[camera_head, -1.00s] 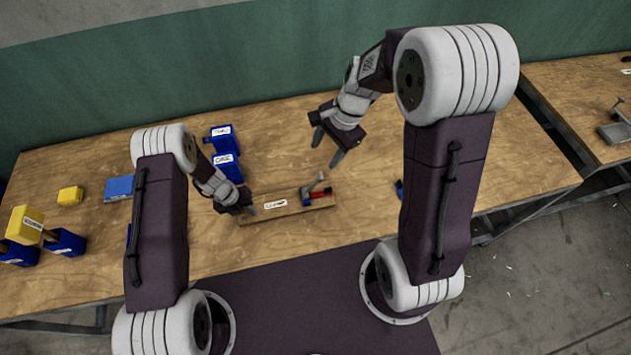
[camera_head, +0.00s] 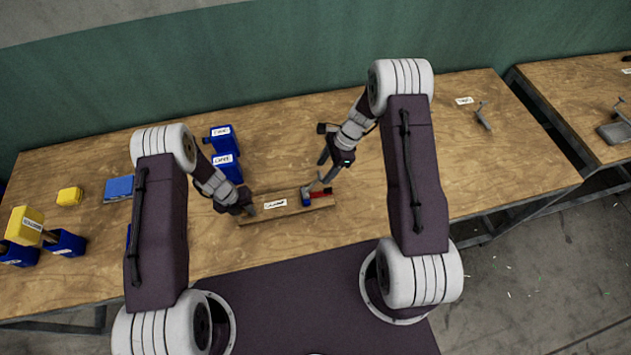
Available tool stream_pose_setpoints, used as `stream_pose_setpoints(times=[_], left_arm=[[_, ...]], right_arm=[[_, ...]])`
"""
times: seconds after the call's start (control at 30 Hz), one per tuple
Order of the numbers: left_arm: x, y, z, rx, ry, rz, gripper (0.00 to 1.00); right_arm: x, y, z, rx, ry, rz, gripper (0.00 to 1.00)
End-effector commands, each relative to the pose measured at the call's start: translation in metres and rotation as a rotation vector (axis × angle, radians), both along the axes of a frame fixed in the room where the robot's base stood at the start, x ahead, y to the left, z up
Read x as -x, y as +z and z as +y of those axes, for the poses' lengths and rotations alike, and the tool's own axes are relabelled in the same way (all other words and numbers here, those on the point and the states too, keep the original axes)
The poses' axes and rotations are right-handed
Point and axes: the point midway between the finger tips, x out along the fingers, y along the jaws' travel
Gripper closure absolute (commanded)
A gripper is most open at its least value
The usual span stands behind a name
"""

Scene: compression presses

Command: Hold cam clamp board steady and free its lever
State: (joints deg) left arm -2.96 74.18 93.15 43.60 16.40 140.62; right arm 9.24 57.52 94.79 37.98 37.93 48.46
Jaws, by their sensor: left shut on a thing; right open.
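The cam clamp board (camera_head: 290,211) is a long brown wooden strip with a white label, lying on the table in front of me. Near its right end sit a blue block (camera_head: 306,198) and a red part (camera_head: 320,194). The grey lever (camera_head: 311,184) stands up from the blue block. My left gripper (camera_head: 249,208) is shut on the left end of the board. My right gripper (camera_head: 325,170) is open, fingers pointing down, just above and beside the lever's upper end. I cannot tell whether it touches the lever.
Two blue labelled blocks (camera_head: 227,165) stand behind the board. Yellow and blue blocks (camera_head: 67,242) lie at the far left, with a blue flat box (camera_head: 119,187). A grey metal part (camera_head: 483,117) lies at the back right.

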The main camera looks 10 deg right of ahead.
Motion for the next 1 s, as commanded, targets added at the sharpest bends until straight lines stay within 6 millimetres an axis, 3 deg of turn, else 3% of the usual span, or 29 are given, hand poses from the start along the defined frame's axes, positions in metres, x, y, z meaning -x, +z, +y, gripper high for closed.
stream_pose_setpoints(times=[0.2, 0.4, 0.8, 1.0], left_arm=[[0.001, -0.001, 0.0, 0.0, -0.001, 0.003, 1.0], [0.002, -0.001, 0.0, 0.0, -0.001, 0.004, 1.0], [0.002, -0.001, 0.0, 0.0, -0.001, 0.004, 1.0], [0.002, -0.001, 0.0, 0.0, -0.001, 0.005, 1.0]], right_arm=[[0.001, -0.037, 0.015, 0.0, 0.001, 0.003, 0.45], [0.0, -0.059, 0.024, 0.001, 0.001, 0.001, 0.45], [0.0, -0.065, 0.027, 0.002, 0.001, -0.001, 0.45], [0.0, -0.065, 0.027, 0.001, 0.001, -0.001, 1.0]])
